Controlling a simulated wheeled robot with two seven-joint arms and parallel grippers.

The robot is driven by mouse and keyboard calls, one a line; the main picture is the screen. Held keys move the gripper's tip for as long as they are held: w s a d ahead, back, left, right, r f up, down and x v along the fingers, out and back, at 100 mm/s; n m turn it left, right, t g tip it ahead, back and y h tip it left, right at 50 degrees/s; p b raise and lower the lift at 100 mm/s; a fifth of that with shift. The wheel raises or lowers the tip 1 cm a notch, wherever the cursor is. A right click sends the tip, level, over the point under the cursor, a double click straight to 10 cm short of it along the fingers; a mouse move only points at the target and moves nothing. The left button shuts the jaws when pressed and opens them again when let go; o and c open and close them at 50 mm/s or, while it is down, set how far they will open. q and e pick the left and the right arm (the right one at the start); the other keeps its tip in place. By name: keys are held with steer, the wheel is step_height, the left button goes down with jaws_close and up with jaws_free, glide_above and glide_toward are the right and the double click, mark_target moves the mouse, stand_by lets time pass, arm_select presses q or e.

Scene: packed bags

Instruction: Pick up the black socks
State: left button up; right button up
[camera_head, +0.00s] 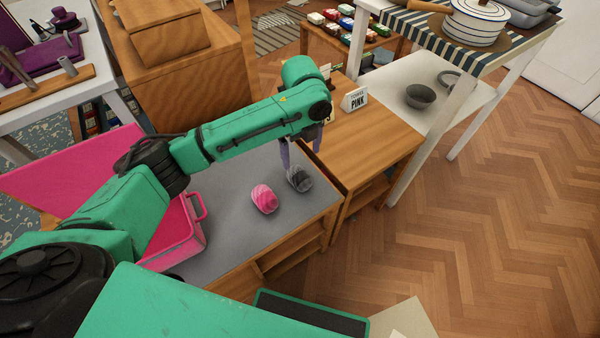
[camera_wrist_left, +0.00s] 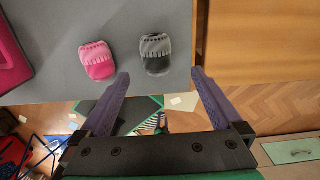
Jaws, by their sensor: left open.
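The black socks (camera_head: 299,179) are a rolled bundle, black with a grey ribbed part, on the grey top of a low wooden cabinet. In the left wrist view the black socks (camera_wrist_left: 156,56) lie ahead of the fingertips, a little left of the middle of the gap. My left gripper (camera_head: 301,145) points down above and just behind the black socks; its purple fingers (camera_wrist_left: 158,72) are open with nothing between them. A pink sock bundle (camera_head: 264,198) lies to the left of the black socks, apart from them, and shows in the left wrist view (camera_wrist_left: 97,60). My right gripper is not in view.
An open pink suitcase (camera_head: 190,225) stands on the grey top (camera_head: 235,222) at the left. A wooden cabinet with a sign reading "PINK" (camera_head: 354,99) adjoins on the right. A white table with a pot (camera_head: 474,24) and a bowl (camera_head: 420,96) stands further right.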

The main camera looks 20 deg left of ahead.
mark_target(299, 172)
arm_select(q)
steer(key=f, duration=0.3)
steer(key=f+b, duration=0.1)
steer(key=f, duration=0.6)
steer(key=shift+s+a+b, duration=0.3)
steer(key=shift+b, duration=0.1)
steer(key=shift+w+f, duration=0.1)
steer(key=shift+f, duration=0.3)
steer(key=shift+r, duration=0.15)
steer(key=c, duration=1.5)
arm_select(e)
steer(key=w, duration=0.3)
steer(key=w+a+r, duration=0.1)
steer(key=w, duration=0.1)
